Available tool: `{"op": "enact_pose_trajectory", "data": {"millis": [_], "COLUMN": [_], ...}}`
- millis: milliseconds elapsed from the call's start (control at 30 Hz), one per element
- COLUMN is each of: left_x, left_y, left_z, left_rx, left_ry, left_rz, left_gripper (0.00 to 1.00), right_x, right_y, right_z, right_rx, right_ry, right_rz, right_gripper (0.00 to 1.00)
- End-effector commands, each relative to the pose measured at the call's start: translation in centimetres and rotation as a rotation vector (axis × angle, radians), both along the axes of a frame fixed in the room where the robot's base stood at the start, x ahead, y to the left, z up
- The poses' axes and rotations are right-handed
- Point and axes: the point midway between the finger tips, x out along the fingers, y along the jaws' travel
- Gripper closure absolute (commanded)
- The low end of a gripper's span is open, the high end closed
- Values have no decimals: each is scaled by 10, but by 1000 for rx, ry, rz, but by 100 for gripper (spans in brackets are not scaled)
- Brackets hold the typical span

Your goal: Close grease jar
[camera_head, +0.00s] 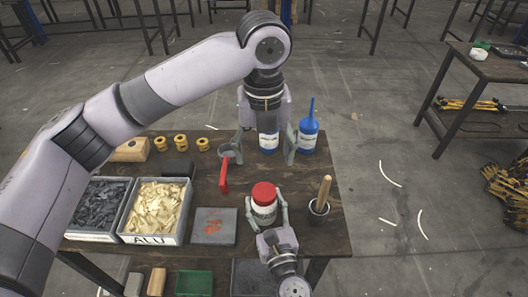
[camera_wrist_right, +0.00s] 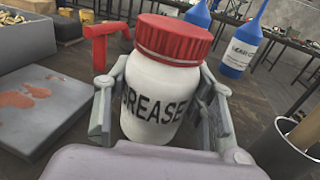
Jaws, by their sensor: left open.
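The grease jar (camera_head: 263,208) is white with a red ribbed lid (camera_head: 263,194) on top. It stands upright near the table's front edge. In the right wrist view the jar (camera_wrist_right: 155,105) shows the word GREASE, and the lid (camera_wrist_right: 173,40) sits on its mouth; I cannot tell how tight it is. My right gripper (camera_head: 265,212) has its fingers against both sides of the jar body and is shut on it. My left gripper (camera_head: 263,157) is open and empty, pointing down above and behind the jar, with its fingers wide apart.
Two blue bottles (camera_head: 308,137) stand behind, one partly hidden by my left gripper. A red tool (camera_head: 224,176) stands left of the jar. A cup with a wooden handle (camera_head: 319,207) stands right. A grey plate (camera_head: 214,226) and parts bins (camera_head: 157,236) lie left.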

Motion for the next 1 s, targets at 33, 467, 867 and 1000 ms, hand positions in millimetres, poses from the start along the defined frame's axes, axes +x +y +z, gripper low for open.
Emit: {"op": "enact_pose_trajectory", "data": {"millis": [33,467,867,1000], "left_x": [0,0,0,0], "left_y": [0,0,0,0], "left_z": [0,0,0,0], "left_rx": [0,0,0,0], "left_ry": [0,0,0,0], "left_rz": [0,0,0,0], "left_gripper": [31,31,31,31], "right_x": [0,0,-25,-55], "right_y": [0,0,-7,-14], "right_z": [-1,0,-2,-2], "right_rx": [-1,0,-2,-2], "right_ry": [1,0,4,5], "right_rz": [0,0,1,2], "right_gripper": [47,26,26,26]}}
